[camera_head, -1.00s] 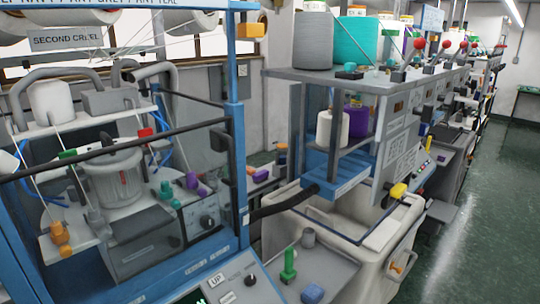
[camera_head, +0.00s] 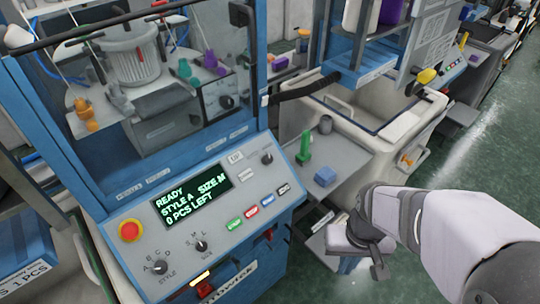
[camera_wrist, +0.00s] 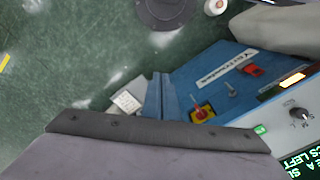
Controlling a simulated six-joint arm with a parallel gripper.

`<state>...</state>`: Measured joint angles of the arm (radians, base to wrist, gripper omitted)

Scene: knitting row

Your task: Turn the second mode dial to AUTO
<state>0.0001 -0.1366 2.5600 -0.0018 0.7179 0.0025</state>
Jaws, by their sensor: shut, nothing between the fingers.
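The nearest machine's sloped control panel (camera_head: 205,215) has a green-lit display reading READY, STYLE A, SIZE M, 0 PCS LEFT. Its black knobs are the style dial (camera_head: 160,267), the size dial (camera_head: 201,245) and an upper-right dial (camera_head: 267,158) whose marks are too small to read. Another dial (camera_head: 228,101) sits on a grey box behind the guard. I cannot tell which is the second mode dial, or any AUTO mark. My gripper (camera_head: 362,246) is shut and empty, right of the panel and apart from it. The wrist view shows the size dial (camera_wrist: 299,114) at the right edge.
A red emergency button (camera_head: 129,230) is at the panel's left. A grey shelf with a green peg (camera_head: 304,148) and blue block (camera_head: 325,176) stands between panel and arm. A white bin (camera_head: 375,120) is behind. Green floor (camera_head: 490,170) is open at right.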

